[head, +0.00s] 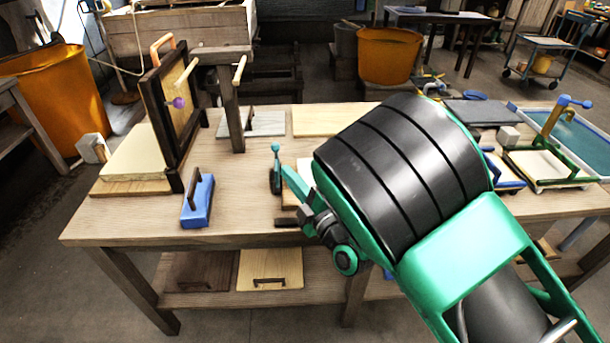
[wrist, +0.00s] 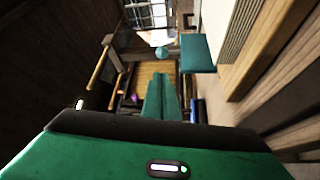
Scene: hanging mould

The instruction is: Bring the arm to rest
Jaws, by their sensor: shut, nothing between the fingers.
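My arm reaches in from the lower right of the head view, a large black and green link covering the middle of the table. My gripper (head: 287,172) is at its far end, low over the table's middle. In the wrist view its green fingers (wrist: 161,82) lie together, shut and empty. A teal-knobbed dark tool (head: 276,170) stands close by the fingertips; whether they touch it I cannot tell. The upright dark-framed mould (head: 172,118) with an orange handle and purple knob stands left of the gripper, apart from it.
The wooden table (head: 120,224) carries a blue handled block (head: 198,202), a pale slab (head: 138,155) and, at right, a green-framed rack (head: 550,165) and blue tray (head: 590,140). A dark post with pegs (head: 234,110) rises behind. The table's front left is bare.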

